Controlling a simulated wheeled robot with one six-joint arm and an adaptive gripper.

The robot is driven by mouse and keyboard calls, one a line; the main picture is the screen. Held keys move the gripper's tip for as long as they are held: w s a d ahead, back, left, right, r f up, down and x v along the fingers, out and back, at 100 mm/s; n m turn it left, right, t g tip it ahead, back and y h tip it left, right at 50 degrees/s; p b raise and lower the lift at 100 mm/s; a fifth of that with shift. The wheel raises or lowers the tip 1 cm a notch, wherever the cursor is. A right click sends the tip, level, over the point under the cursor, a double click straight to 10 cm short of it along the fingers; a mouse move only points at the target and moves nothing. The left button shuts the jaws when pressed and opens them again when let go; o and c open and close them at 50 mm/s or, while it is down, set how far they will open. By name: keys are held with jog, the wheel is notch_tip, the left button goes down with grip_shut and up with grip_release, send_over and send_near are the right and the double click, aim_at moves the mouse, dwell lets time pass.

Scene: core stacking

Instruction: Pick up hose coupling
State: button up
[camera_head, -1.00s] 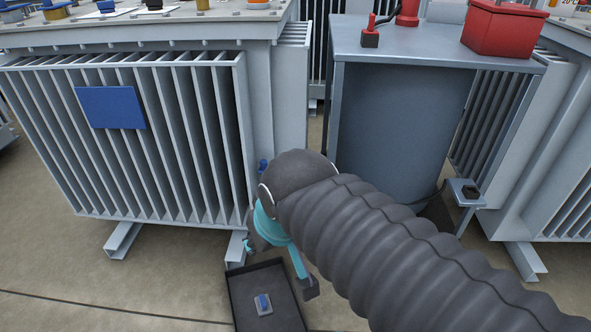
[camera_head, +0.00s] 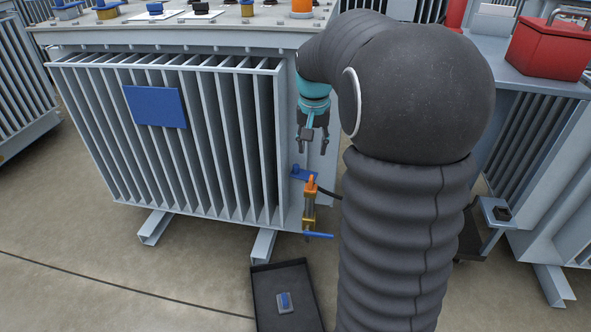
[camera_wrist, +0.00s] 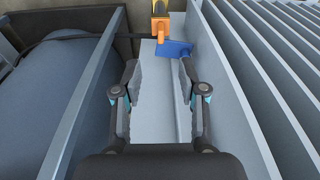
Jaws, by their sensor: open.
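A brass fitting with an orange top (camera_head: 310,200), which looks like the hose coupling, stands upright at the transformer's lower right corner. A dark hose runs from its upper part to the right. Blue handles show above it (camera_head: 303,174) and at its lower end (camera_head: 318,235). My gripper (camera_head: 312,146) points down above the fitting, open and empty, with a clear gap between. In the wrist view my open fingers (camera_wrist: 160,75) frame a pale grey surface.
The finned transformer radiator (camera_head: 170,150) stands close to my gripper's left. A dark tray (camera_head: 262,285) on the floor holds a small blue and grey item (camera_head: 284,302). A bench with a red box (camera_head: 548,47) stands right. The floor at left is clear.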

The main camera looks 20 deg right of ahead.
aim_at(311, 178)
jog(key=f, duration=0.3)
jog(key=w+d+f+b, duration=0.1)
jog(key=f, duration=0.2)
jog(key=w+d+f, duration=0.1)
jog(key=f, duration=0.2)
jog(key=shift+w+f, duration=0.2)
jog(key=shift+f, duration=0.1)
jog(key=shift+w+a+f+b, duration=0.1)
jog(key=shift+w+f+b, duration=0.1)
jog(key=shift+f, duration=0.65)
jog(key=shift+w+f+b, duration=0.1)
jog(key=shift+f+b, duration=0.15)
jog(key=shift+f, duration=0.65)
jog(key=shift+w+a+f+b, duration=0.1)
jog(key=shift+f+b, duration=0.1)
jog(key=shift+f, duration=0.65)
grip_shut()
